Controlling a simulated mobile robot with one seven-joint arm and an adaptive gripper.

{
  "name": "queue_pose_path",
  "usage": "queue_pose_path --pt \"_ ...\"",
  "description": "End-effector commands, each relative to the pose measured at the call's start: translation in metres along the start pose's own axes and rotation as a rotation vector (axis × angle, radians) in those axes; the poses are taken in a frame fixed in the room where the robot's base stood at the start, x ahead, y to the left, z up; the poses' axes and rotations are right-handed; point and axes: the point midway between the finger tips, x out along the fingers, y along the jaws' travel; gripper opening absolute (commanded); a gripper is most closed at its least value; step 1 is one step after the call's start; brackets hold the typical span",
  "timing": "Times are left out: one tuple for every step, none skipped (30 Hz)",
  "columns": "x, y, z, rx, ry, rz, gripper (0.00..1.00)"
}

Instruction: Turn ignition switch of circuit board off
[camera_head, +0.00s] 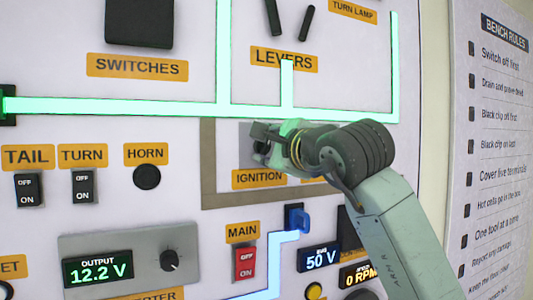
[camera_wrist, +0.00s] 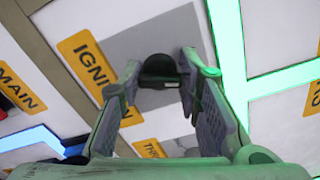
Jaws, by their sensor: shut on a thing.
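The ignition switch is a black round knob (camera_wrist: 160,70) on a grey plate (camera_wrist: 130,45), seen in the wrist view beyond the yellow IGNITION label (camera_wrist: 90,62). My gripper (camera_wrist: 161,80) has one finger on each side of the knob and is shut on it. In the head view my gripper (camera_head: 262,142) is against the panel, just above the IGNITION label (camera_head: 259,178). It covers the knob there, so I cannot read the knob's on or off position.
Glowing green traces (camera_head: 150,107) run above the gripper. A red MAIN switch (camera_head: 244,263) and a blue connector (camera_head: 297,219) sit below. The displays read 12.2 V (camera_head: 98,269) and 50 V (camera_head: 320,258). Two black levers (camera_head: 290,20) are above. A BENCH RULES sheet (camera_head: 500,130) hangs at right.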

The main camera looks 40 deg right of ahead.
Motion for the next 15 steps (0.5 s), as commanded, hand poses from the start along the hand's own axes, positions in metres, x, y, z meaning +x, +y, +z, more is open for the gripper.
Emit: queue_pose_path --pt "-0.0003 0.0019 -0.0009 -0.043 0.003 0.001 0.03" --pt "-0.0004 0.0017 -0.0007 -0.070 0.003 0.000 0.03" --pt "-0.0006 0.0015 -0.0005 -0.102 0.002 0.000 0.03" --pt "-0.0006 0.0016 -0.0006 -0.125 0.001 0.000 0.03" --pt "-0.0004 0.0019 -0.0007 -0.147 0.001 0.001 0.03" --pt "-0.0002 0.0020 -0.0007 -0.177 0.002 0.001 0.03" --pt "-0.0001 0.0018 -0.0006 -0.198 0.002 0.001 0.03" --pt "-0.0003 0.0016 -0.0005 -0.217 0.002 0.001 0.03" --pt "-0.0004 0.0015 -0.0004 -0.241 0.001 0.000 0.03" --pt "-0.0004 0.0015 -0.0004 -0.259 0.001 0.001 0.03" --pt "-0.0004 0.0017 -0.0004 -0.274 0.001 0.001 0.03" --pt "-0.0002 0.0018 -0.0004 -0.294 0.001 0.001 0.03" --pt "-0.0001 0.0019 -0.0004 -0.307 0.001 0.001 0.03" --pt "0.0000 0.0019 -0.0003 -0.320 0.001 0.001 0.03" --pt "0.0000 0.0019 -0.0002 -0.335 0.000 0.001 0.03"
